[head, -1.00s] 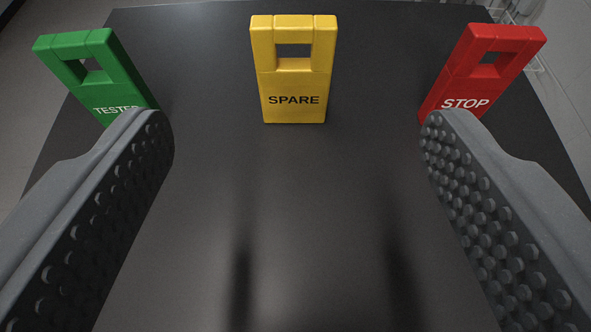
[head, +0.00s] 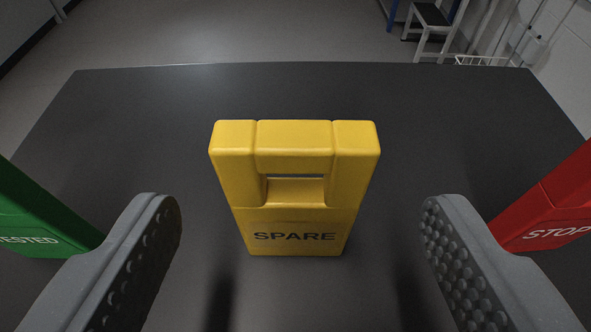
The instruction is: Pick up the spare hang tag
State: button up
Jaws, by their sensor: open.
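The spare hang tag (head: 295,222) is yellow, marked SPARE, and stands upright on the dark table in the middle of the head view. It has a rectangular window below its top bar. My gripper (head: 300,215) is open, with one studded finger to the left of the tag and one to the right. Both fingers are clear of the tag, with a gap on each side. Nothing is held. The tag's front face is in full view.
A green tag (head: 35,215) marked TESTED is at the left edge, just outside my left finger. A red tag (head: 550,210) marked STOP is at the right edge, near my right finger. The dark table (head: 150,110) is bare behind the tags. A step stool (head: 432,18) stands beyond it.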

aim_at(294, 210)
jog(key=w+f+b, duration=0.1)
jog(key=w+f, duration=0.1)
jog(key=w, duration=0.1)
jog(key=shift+w+a+f+b, duration=0.1)
jog(key=shift+w+f+b, duration=0.05)
jog(key=shift+f+b, duration=0.2)
jog(key=shift+w, duration=0.5)
jog(key=c, duration=1.1)
